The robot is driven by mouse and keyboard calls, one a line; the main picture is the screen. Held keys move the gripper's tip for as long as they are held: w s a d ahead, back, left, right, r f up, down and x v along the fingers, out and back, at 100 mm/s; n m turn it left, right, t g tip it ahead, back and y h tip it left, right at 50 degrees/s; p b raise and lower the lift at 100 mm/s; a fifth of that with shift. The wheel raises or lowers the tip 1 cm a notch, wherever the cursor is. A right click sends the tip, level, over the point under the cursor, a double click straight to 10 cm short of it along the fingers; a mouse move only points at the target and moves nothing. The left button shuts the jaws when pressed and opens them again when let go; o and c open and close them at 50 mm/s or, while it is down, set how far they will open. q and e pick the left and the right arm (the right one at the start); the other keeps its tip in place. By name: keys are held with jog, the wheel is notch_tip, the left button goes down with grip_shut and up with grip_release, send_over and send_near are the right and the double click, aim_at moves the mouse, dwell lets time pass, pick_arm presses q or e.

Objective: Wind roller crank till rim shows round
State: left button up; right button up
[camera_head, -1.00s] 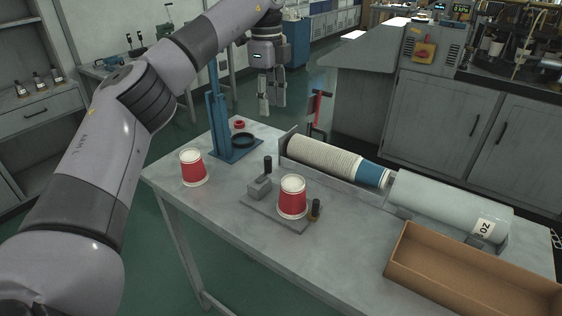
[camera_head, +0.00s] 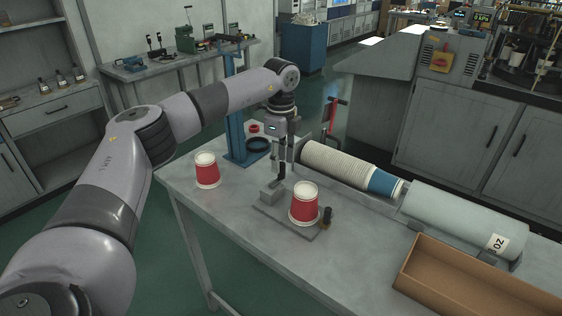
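A red and white paper cup (camera_head: 304,206) stands upright on a small grey plate fixture (camera_head: 262,212) on the table. A grey block (camera_head: 270,192) with an upright black handle (camera_head: 281,174) sits on the plate just left of the cup. A short dark knob (camera_head: 327,214) with a brownish base stands at the cup's right. My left gripper (camera_head: 283,168) points down at the black handle, its fingertips at or very near it. Whether the fingers are closed on the handle is too small to tell. The cup's rim looks pale and round from here. My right gripper is out of view.
A second red cup (camera_head: 207,171) stands at the table's left, near a blue press stand (camera_head: 236,145). A stack of white cups (camera_head: 340,163) lies in a trough behind the fixture. A pale cylinder (camera_head: 450,212) and an open brown box (camera_head: 470,285) fill the right side.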

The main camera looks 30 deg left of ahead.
pick_arm(q)
jog(key=shift+w+f, duration=0.1)
jog(key=shift+f, duration=1)
grip_shut()
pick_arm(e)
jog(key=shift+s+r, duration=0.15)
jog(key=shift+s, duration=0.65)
